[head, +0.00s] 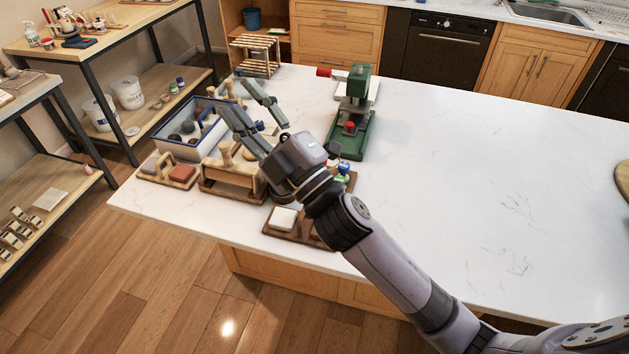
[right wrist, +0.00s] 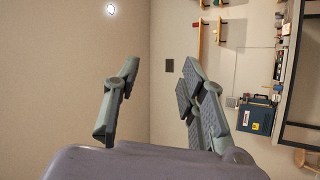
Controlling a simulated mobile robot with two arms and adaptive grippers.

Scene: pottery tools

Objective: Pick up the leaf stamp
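My right gripper (head: 238,98) reaches over the cluttered left end of the white counter, with its fingers spread and nothing between them. In the right wrist view my gripper (right wrist: 159,72) is also open and empty, facing a plain wall. I cannot tell which item is the leaf stamp. A wooden-handled piece (head: 226,154) stands at a wooden holder (head: 232,178), just below the fingers in the head view. Another light wooden handle (head: 229,88) shows behind the fingers. My gripper and forearm hide part of this area. My left gripper is not in view.
A blue-and-white tray (head: 183,150) with dark round items stands left of the gripper. A green press (head: 353,125) stands to the right. A small board (head: 284,236) with a white block lies at the front edge. The counter's right side is mostly clear.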

